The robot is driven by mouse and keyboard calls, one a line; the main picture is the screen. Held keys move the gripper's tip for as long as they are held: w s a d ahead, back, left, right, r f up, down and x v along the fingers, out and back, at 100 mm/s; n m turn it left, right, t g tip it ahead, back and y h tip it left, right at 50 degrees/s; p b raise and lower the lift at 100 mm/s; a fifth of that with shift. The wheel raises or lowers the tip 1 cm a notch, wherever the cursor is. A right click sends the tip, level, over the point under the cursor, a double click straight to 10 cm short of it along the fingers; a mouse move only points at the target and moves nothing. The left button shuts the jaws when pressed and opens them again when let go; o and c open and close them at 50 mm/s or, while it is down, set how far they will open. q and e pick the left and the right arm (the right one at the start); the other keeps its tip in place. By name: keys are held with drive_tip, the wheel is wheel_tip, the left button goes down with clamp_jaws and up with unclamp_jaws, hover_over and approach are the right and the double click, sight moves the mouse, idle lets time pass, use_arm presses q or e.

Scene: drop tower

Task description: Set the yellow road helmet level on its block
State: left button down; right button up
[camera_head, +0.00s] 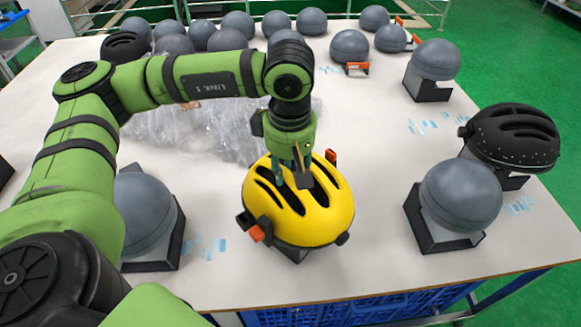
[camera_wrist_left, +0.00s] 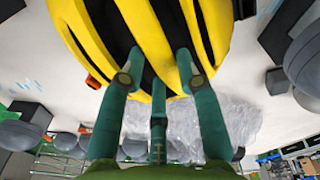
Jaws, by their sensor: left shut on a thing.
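The yellow road helmet (camera_head: 318,226) is near the front middle of the table in the head view, with dark vents and orange clips at its sides. It fills the top of the left wrist view (camera_wrist_left: 145,22). My left gripper (camera_head: 298,178) is above it, pointing down, with its fingers shut on the ribs by the vents; the fingers also show in the wrist view (camera_wrist_left: 157,76). A dark block (camera_head: 294,254) shows just below the helmet's front edge. The helmet hides most of it, so I cannot tell whether they touch. The helmet looks slightly tilted. My right gripper is out of view.
Grey domes on dark blocks stand at left (camera_head: 147,210) and right (camera_head: 461,195). A black helmet (camera_head: 512,138) sits at the right edge. Clear plastic wrap (camera_head: 190,130) lies behind my gripper. Several grey domes line the back. The front table strip (camera_head: 375,272) is clear.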

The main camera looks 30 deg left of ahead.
use_arm(q)
drive_tip(key=shift+w+b, duration=0.2)
drive_tip(key=shift+b, duration=0.2)
idle(0.5)
idle(0.4)
drive_tip(key=c, duration=1.2)
unclamp_jaws()
drive_tip(key=shift+c, duration=0.2)
drive_tip(key=shift+o, duration=0.4)
drive_tip(key=o, duration=0.5)
drive_tip(key=c, duration=0.5)
drive_tip(key=shift+o, duration=0.2)
drive_tip(key=shift+r, duration=0.1)
drive_tip(key=shift+r+p, duration=1.7)
drive_tip(key=shift+r, duration=1.55)
